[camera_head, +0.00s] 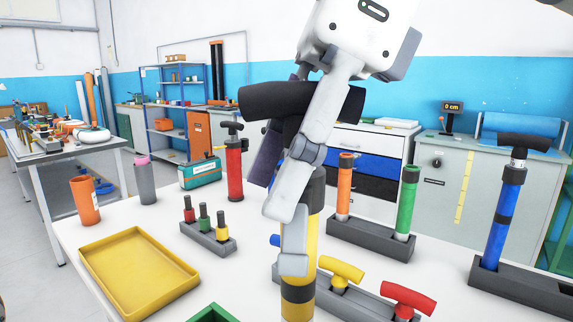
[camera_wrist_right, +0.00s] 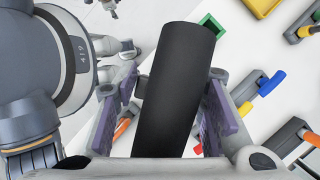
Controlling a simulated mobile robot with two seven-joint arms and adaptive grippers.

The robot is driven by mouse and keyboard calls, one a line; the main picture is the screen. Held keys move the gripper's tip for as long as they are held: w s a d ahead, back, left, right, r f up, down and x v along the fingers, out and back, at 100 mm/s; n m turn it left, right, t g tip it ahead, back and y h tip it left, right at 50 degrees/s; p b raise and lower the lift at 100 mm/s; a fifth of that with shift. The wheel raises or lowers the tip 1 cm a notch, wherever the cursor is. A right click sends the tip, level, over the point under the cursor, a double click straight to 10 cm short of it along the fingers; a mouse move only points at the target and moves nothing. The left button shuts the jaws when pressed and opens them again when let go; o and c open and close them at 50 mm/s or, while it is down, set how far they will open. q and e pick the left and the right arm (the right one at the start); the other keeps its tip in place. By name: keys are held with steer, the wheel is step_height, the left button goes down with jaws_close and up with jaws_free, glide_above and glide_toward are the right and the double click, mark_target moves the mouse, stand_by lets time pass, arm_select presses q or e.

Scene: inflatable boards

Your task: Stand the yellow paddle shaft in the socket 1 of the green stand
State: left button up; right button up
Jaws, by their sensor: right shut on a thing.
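My right gripper (camera_head: 288,185) is shut on the yellow paddle shaft (camera_head: 316,200), near its black T-grip (camera_head: 265,100). The shaft is about upright, with black bands; its lower end is cut off by the bottom of the head view. In the right wrist view the black grip (camera_wrist_right: 172,85) lies between the purple finger pads and hides the shaft below. The green stand (camera_head: 208,313) barely shows at the bottom edge of the head view, left of the shaft; its corner also shows in the right wrist view (camera_wrist_right: 212,22). Its sockets are not clearly visible. My left gripper cannot be made out.
A yellow tray (camera_head: 137,268) lies at left. A grey rack with small pegs (camera_head: 208,238) stands behind the green stand.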

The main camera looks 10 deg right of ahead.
steer(key=shift+f, duration=4.25)
steer(key=o, duration=1.4)
steer(key=shift+c, duration=0.2)
steer(key=v, duration=1.2)
